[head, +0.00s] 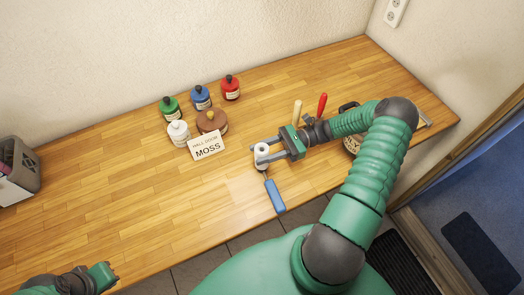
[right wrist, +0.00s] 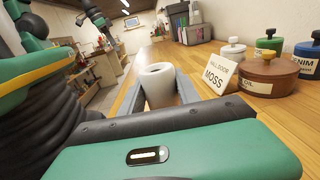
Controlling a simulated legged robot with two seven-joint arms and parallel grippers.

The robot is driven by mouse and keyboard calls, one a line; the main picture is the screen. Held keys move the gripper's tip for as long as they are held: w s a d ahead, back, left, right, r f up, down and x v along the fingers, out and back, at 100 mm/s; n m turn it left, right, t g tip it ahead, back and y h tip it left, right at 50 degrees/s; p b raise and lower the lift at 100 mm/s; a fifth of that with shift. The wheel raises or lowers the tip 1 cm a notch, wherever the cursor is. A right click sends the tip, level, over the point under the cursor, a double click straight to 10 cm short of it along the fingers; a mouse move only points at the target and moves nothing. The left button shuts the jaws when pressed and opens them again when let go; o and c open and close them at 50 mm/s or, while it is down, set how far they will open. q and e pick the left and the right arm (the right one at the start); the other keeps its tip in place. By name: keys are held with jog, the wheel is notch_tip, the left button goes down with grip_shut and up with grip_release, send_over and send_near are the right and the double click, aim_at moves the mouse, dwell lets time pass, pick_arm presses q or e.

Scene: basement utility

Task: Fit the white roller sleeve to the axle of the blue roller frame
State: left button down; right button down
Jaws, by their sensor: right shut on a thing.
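The white roller sleeve (head: 262,149) stands roughly upright between the fingers of my right gripper (head: 259,155), which is shut on it. In the right wrist view the sleeve (right wrist: 158,88) shows its open hollow top, with a grey finger on each side. The blue roller frame (head: 275,196) has its blue handle near the table's front edge. Its thin metal rod runs up toward the sleeve and goes out of sight there. The axle is hidden, so I cannot tell whether it is inside the sleeve. My left gripper (head: 107,276) is at the lower left, away from both; its jaws are unclear.
Several paint jars, among them a red one (head: 230,88) and a brown one (head: 212,121), stand behind a MOSS sign (head: 206,146). A wooden handle (head: 297,112) and a red handle (head: 321,104) lie beyond my right gripper. A grey crate (head: 20,165) is far left. The left-middle tabletop is clear.

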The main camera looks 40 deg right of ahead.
jog(key=shift+f+b, duration=0.55)
jog(key=shift+f, duration=0.3)
jog(key=c, duration=0.8)
grip_release()
jog(key=shift+r, duration=0.1)
